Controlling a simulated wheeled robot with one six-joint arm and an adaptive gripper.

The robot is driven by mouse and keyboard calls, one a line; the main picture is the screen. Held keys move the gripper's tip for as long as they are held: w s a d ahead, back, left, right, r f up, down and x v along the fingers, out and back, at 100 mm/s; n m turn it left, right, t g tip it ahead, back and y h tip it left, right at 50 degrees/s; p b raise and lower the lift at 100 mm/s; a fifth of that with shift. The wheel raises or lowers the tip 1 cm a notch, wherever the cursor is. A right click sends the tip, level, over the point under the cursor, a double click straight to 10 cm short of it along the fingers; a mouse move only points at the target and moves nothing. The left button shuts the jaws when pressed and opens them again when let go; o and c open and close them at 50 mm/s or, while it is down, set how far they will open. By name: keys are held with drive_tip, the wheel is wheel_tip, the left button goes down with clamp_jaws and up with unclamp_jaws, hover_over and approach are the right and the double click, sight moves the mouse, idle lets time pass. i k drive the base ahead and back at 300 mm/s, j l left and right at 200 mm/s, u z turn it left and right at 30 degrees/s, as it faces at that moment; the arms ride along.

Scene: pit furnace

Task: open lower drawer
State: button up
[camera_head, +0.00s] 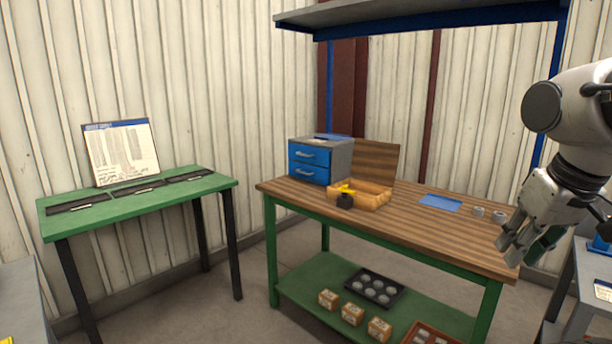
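A small grey cabinet with two blue drawers stands at the back left of the wooden workbench (430,233). Its lower drawer (309,173) has a silver handle and looks closed. The upper drawer (309,154) above it also looks closed. My gripper (520,250) is at the right of the view, over the right end of the bench, far from the drawers. Its fingers point down and left and look apart, with nothing visible between them.
An open wooden box (372,197) stands right of the cabinet, with a yellow and black tool (346,194) at its front. A blue mat (440,202) and small grey cylinders (479,211) lie farther right. A shelf (420,16) hangs above. A green table (130,201) stands left.

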sight(311, 172)
drive_tip(key=i+j+u, duration=0.2)
drive_tip(key=i, duration=0.9)
drive_tip(key=i+j+u, duration=0.2)
drive_tip(key=i, duration=0.95)
